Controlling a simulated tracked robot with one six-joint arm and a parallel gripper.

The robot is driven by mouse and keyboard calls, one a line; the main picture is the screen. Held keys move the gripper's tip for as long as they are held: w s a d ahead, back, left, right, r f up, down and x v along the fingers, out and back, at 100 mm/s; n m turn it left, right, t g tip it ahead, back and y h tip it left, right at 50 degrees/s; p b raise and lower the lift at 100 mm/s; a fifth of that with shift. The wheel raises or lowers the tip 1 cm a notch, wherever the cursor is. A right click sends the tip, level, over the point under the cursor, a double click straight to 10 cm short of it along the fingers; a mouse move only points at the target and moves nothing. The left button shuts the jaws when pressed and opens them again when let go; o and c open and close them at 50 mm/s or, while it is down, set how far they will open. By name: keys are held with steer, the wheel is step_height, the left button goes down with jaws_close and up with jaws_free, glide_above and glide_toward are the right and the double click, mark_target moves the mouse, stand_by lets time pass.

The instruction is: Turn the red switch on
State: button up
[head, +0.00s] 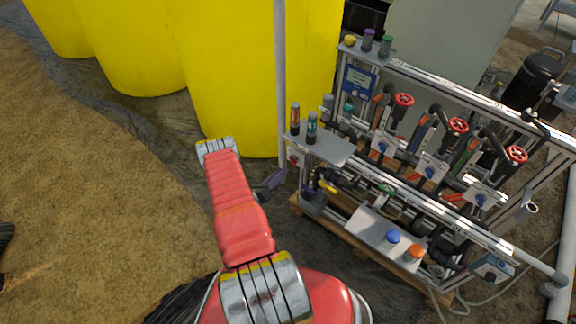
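A small red part (293,158) on a pale plate shows at the left end of the skid, below the small shelf. It may be the red switch, but it is too small to tell its form or position. My gripper (272,182) is a small dark and purplish shape right of my red arm, just left of the skid's left end. It appears apart from the red part, a little below and left of it in the picture. Its fingers are too small to tell open from shut, and I see nothing clearly held.
The skid (430,210) carries red handwheels (403,99), a blue knob (392,237) and an orange knob (415,251). Small bottles stand on its shelf (330,150). A grey upright pole (281,80) and yellow tanks (230,70) stand behind my gripper. Bare ground (80,190) lies left.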

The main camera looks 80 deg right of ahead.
mark_target(293, 160)
steer(key=x, duration=0.6)
steer(key=shift+c, duration=0.4)
jaws_close()
